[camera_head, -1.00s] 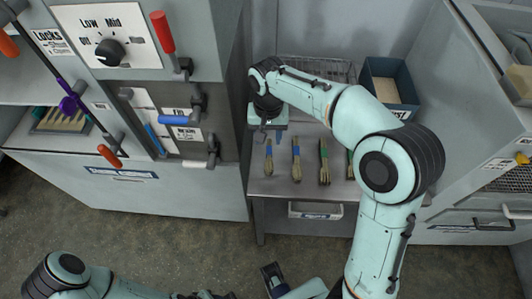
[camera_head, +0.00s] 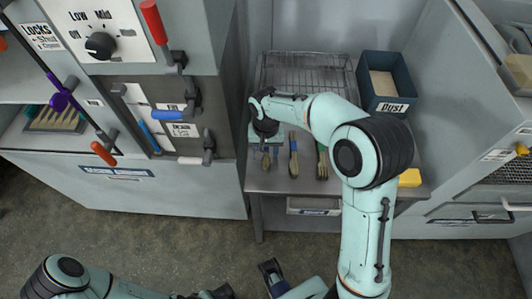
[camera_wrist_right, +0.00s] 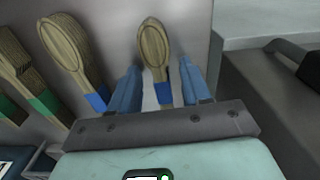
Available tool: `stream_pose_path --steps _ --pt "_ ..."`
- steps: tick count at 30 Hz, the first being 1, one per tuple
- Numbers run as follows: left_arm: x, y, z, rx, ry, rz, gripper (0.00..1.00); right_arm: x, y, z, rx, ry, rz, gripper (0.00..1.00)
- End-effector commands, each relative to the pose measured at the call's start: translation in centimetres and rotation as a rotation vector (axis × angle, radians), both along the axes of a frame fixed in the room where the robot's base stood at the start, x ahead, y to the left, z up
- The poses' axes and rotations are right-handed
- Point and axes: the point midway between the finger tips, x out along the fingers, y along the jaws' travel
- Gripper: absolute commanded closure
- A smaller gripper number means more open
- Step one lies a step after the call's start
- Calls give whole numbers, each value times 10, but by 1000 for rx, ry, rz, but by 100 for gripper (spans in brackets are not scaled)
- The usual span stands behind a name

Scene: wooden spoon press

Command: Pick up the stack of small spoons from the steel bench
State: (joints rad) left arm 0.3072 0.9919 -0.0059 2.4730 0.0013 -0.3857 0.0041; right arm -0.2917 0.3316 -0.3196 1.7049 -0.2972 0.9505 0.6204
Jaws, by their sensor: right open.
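The spoon bundles lie in a row on the steel bench (camera_head: 257,184). The leftmost bundle with a blue band (camera_head: 266,162) is partly hidden by my right gripper (camera_head: 265,143). A second blue-banded bundle (camera_head: 293,160) and a green-banded one (camera_head: 322,162) lie to its right. In the right wrist view, my right gripper (camera_wrist_right: 160,92) is open, its blue fingers on either side of the lower part of one blue-banded bundle (camera_wrist_right: 154,48). Contact cannot be told. The other blue-banded bundle (camera_wrist_right: 68,48) is beside it. My left gripper (camera_head: 273,277) seems to be at the bottom edge, mostly cut off.
A wire rack (camera_head: 300,70) and a blue Dust box (camera_head: 386,84) stand at the back of the bench. A yellow block (camera_head: 410,178) is at its right. A lever-covered cabinet (camera_head: 170,120) stands close on the left. Green-banded spoons (camera_wrist_right: 38,98) lie beside the blue ones.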

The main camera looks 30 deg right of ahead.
Motion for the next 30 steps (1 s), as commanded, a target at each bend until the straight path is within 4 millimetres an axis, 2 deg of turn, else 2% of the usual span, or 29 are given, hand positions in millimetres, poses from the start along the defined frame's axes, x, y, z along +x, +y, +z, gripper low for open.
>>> stream_pose_path --steps 2,3,6,20,26,30 --pt "0 0 0 0 0 0 57 0 0 0 0 0 0 56" --pt "0 0 0 0 0 0 57 0 0 0 0 0 0 69" --pt "0 0 0 0 0 0 57 0 0 0 0 0 0 100" --pt "0 0 1 0 0 0 57 0 0 4 0 -1 0 100" --pt "1 0 4 0 -1 0 57 1 0 26 0 -4 0 100" --pt "2 0 9 0 -3 0 57 1 0 58 1 -7 0 100"
